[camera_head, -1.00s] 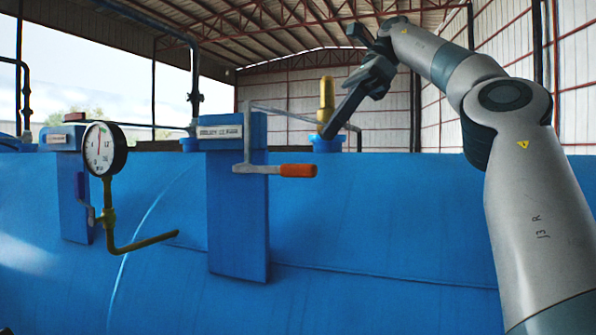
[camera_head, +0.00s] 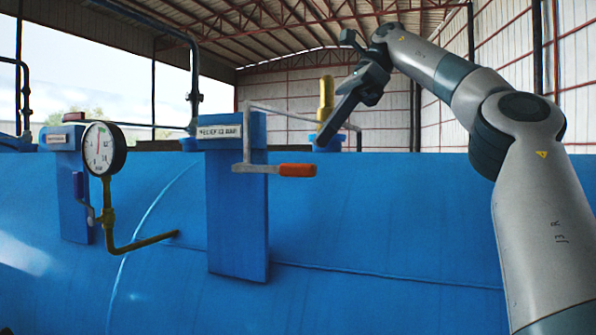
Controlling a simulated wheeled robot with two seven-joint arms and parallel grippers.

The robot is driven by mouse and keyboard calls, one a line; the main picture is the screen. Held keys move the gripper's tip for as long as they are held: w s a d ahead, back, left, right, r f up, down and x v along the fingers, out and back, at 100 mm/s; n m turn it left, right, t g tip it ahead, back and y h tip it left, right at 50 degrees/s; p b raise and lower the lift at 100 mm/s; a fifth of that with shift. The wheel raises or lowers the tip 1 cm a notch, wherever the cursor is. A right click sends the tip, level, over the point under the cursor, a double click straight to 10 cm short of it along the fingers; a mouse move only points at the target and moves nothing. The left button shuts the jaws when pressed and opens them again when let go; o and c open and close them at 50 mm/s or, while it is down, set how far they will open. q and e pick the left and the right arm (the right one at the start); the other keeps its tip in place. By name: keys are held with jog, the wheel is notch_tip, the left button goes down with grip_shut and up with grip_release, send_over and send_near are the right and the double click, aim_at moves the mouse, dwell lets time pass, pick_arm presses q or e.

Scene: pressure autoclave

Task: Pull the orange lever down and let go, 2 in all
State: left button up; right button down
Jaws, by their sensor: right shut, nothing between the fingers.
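The orange lever (camera_head: 297,170) is the orange grip at the end of a grey bar, in front of a blue labelled post (camera_head: 236,215). The lever lies about level and points right. The grey rod linkage runs up from it and back toward the brass valve (camera_head: 326,97). My right gripper (camera_head: 322,141) is shut and empty. Its fingers point down and left, above and a little right of the orange grip in the picture, overlapping the base of the brass valve. I see no contact with the lever. My left gripper is not in view.
A round pressure gauge (camera_head: 104,149) on a brass pipe stands at the left, beside a second blue post (camera_head: 73,195) with a small blue handle (camera_head: 79,186). The large blue vessel (camera_head: 390,240) fills the lower view. Space right of the lever is clear.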

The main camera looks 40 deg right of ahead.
aim_at(312, 176)
jog(key=shift+x, duration=2.5)
jog(key=shift+a, duration=0.1)
jog(key=shift+f+b, duration=1.05)
jog(key=shift+f, duration=1.15)
